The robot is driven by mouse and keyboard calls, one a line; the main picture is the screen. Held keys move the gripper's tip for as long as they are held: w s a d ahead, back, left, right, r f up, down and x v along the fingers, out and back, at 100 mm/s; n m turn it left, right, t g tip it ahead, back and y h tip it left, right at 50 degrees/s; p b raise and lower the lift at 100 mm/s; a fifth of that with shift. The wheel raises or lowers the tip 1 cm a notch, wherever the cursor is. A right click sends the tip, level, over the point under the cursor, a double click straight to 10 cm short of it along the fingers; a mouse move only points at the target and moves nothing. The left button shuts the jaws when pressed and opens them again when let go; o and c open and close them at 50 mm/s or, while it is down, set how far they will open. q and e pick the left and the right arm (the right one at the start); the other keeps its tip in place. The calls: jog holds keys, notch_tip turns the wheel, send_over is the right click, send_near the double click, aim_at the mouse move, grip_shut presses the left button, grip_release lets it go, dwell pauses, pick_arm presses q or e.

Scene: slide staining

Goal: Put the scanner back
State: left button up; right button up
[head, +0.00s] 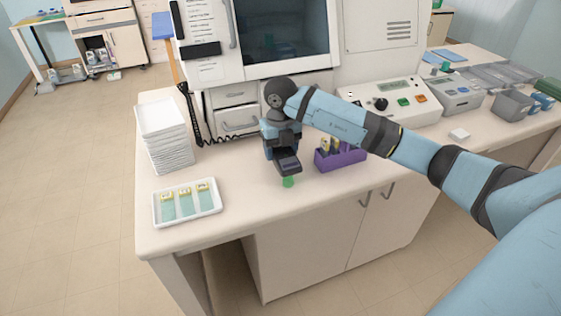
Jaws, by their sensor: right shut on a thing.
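My right gripper (284,146) reaches in from the right and is shut on the dark scanner (288,164). The scanner is held above the bench, near its front edge, and my gripper hides part of it. A green spot (288,182) shows on the bench just below it. A black coiled cord (191,118) hangs at the left of the machine and runs along the bench towards my gripper. A black fitting (201,50) is on the machine's front; I cannot tell if it is the scanner's holder. My left gripper is not in view.
A white tray (215,209) with slides lies front left, with a stack of white trays (163,135) behind it. A purple rack (340,160) stands close right of my gripper. A control box (390,101) is behind my arm. The bench between tray and gripper is clear.

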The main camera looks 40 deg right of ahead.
aim_at(281, 148)
notch_tip(281, 148, down, 4)
jog(key=shift+f, duration=0.25)
jog(key=shift+f, duration=0.2)
jog(key=o, duration=1)
jog(key=shift+r, duration=0.1)
jog(key=shift+r, duration=0.25)
notch_tip(281, 148, up, 12)
jog(key=shift+f+b, duration=0.15)
jog(key=shift+b, duration=0.2)
